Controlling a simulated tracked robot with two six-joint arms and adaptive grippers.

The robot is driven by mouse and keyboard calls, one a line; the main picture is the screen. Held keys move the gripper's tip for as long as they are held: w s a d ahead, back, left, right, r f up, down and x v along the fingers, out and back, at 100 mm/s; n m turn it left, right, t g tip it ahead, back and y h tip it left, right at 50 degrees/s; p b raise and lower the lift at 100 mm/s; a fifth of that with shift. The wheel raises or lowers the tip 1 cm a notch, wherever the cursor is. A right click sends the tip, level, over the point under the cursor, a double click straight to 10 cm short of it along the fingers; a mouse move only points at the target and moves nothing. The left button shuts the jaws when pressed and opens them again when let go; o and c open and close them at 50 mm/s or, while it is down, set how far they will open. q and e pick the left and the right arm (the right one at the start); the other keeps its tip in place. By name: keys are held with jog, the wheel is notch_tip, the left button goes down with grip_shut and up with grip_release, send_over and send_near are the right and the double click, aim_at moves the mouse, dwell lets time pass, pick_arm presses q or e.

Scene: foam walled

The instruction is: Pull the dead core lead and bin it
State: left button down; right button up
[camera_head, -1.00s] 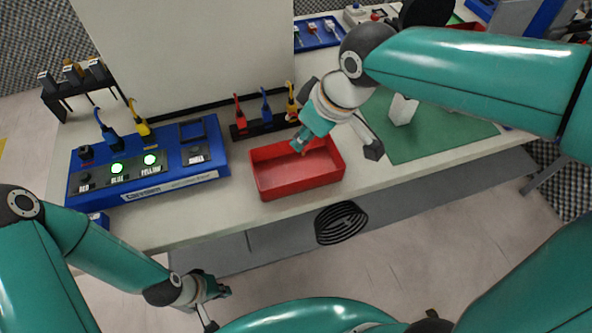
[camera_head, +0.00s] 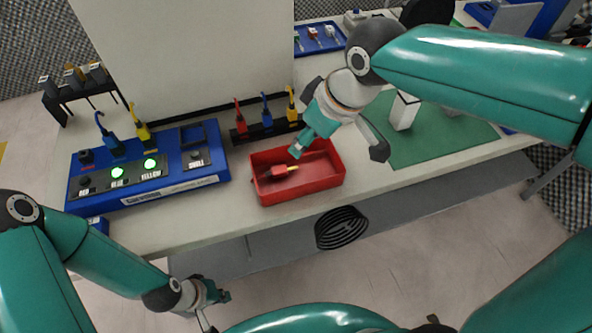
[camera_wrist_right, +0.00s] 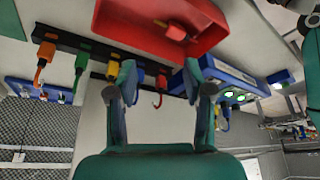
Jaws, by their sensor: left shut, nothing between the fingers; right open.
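The red lead (camera_head: 283,170), with a yellow tip, lies in the red bin (camera_head: 318,188). In the right wrist view the lead (camera_wrist_right: 174,32) also lies inside the bin (camera_wrist_right: 207,45). My right gripper (camera_head: 335,145) is above the bin, open and empty; its spread fingers (camera_wrist_right: 163,88) show in the wrist view. The blue tester box (camera_head: 150,190) has a blue plug (camera_head: 110,142) and a yellow plug (camera_head: 141,128) standing in it. The lamps above BLUE and YELLOW glow green; the RED one is dark. My left gripper (camera_head: 217,293) is shut and empty, low in front of the table.
A black rack (camera_head: 268,129) behind the bin holds red, blue and yellow leads. A green mat (camera_head: 440,141) with a white block (camera_head: 403,112) lies right of it. A tall pale panel (camera_head: 190,50) stands behind. The table front between tester and bin is clear.

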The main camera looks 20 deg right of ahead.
jog(key=v, duration=1)
jog(key=shift+s, duration=0.1)
